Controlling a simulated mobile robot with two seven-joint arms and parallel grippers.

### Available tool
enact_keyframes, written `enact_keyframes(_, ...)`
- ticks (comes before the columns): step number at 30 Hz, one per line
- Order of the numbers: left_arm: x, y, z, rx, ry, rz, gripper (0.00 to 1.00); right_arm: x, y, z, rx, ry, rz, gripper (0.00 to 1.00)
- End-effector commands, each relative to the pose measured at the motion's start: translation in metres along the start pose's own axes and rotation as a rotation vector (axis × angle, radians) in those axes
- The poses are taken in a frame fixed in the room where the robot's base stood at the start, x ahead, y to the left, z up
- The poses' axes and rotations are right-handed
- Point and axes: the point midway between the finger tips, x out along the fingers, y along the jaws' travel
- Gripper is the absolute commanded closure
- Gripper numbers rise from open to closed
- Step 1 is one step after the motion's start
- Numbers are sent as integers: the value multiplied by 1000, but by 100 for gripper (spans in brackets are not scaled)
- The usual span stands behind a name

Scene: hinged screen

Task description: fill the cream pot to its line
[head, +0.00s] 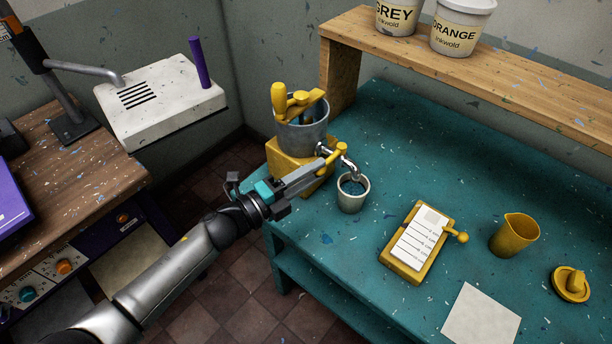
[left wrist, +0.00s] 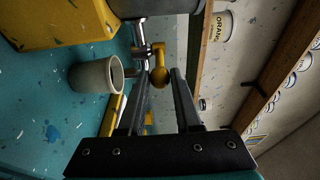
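The cream pot (head: 351,203) stands upright on the teal bench under the spout of a metal tap (head: 349,165). It also shows in the left wrist view (left wrist: 90,77). Its inside looks dark bluish; I cannot make out the line or the level. The tap comes from a grey metal tank (head: 302,138) on a yellow block. My left gripper (head: 328,160) is at the yellow tap handle (head: 337,153). In the left wrist view the handle's rounded yellow end (left wrist: 160,75) shows between the fingertips, which are apart. My right gripper is not in view.
A yellow clipboard-like stand with a lined card (head: 418,240), a yellow beaker (head: 513,236), a yellow lid-like piece (head: 571,285) and a white sheet (head: 481,316) lie to the right. A wooden shelf (head: 480,65) with labelled tubs runs behind. The bench between pot and stand is clear.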

Motion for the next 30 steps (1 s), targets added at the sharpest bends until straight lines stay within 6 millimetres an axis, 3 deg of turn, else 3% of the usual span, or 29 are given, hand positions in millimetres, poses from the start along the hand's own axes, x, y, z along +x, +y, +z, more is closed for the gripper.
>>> enact_keyframes(6, -1, 0, 0, -1, 1, 0, 100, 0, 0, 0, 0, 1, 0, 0)
enact_keyframes(14, 0, 0, -2, -2, 1, 0, 100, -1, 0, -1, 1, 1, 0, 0)
enact_keyframes(22, 9, 0, -23, -4, 6, -1, 100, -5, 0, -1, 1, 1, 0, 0)
enact_keyframes(30, 8, 1, -20, -1, 5, 0, 100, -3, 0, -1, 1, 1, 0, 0)
